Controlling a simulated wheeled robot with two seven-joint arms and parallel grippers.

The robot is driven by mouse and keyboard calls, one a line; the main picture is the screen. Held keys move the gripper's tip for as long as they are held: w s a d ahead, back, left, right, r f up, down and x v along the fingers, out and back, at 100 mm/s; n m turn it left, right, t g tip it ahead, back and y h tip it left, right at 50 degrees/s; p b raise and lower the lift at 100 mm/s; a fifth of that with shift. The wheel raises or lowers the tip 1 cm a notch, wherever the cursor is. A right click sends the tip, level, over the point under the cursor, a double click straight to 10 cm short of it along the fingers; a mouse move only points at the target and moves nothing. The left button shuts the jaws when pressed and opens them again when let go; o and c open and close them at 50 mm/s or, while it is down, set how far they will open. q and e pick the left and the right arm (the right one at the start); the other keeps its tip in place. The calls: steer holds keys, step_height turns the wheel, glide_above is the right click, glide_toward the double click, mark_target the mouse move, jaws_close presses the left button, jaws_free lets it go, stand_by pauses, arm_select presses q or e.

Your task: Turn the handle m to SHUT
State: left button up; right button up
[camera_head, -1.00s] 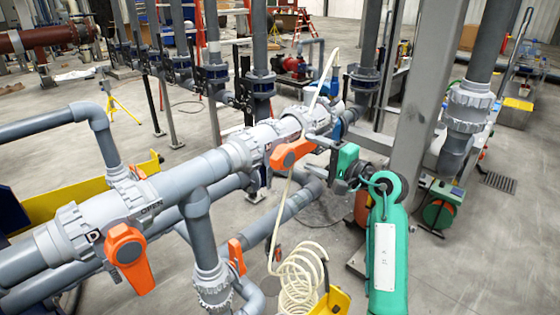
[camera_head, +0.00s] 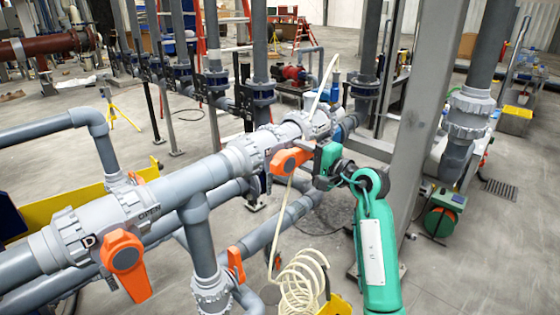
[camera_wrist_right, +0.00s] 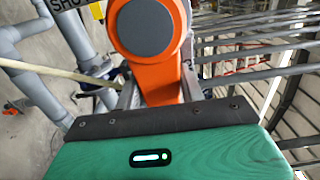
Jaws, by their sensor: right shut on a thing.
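An orange valve handle (camera_head: 291,160) sits on the grey pipe valve in the middle of the head view. It lies roughly along the pipe, its free end toward the right. My right gripper (camera_head: 317,154) comes from the right and is shut on the arm of this handle. In the right wrist view the handle (camera_wrist_right: 155,35) shows large, with a grey round cap, and its arm runs down between the fingers (camera_wrist_right: 160,92). A SHUT label (camera_wrist_right: 155,5) shows partly at the top edge. I cannot read the handle's letter. My left gripper is not in view.
Another orange handle (camera_head: 125,262) hangs near the letter D and an OPEN label (camera_head: 148,214) at the left. A smaller orange handle (camera_head: 235,262) is below. A cream coiled hose (camera_head: 303,275) hangs in front. A grey column (camera_head: 412,140) stands right behind my arm.

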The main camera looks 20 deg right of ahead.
steer(key=f+m, duration=0.1)
steer(key=f+m+p, duration=0.1)
steer(key=m, duration=0.1)
steer(key=shift+s+a+m, duration=0.1)
steer(key=shift+a+m, duration=0.1)
steer(key=shift+m, duration=0.1)
steer(key=shift+s+a+f+m+p, duration=0.15)
steer(key=shift+f+m+p, duration=0.2)
steer(key=shift+m, duration=0.25)
steer(key=shift+w+a+f+m+p, duration=0.1)
steer(key=shift+a+f+m+p, duration=0.1)
steer(key=shift+m+p, duration=0.3)
steer(key=s+a+f+m+p, duration=0.2)
steer(key=a+m+p, duration=0.3)
steer(key=m+p, duration=0.7)
steer(key=shift+f+m, duration=0.5)
steer(key=shift+f, duration=0.1)
steer(key=shift+s, duration=0.1)
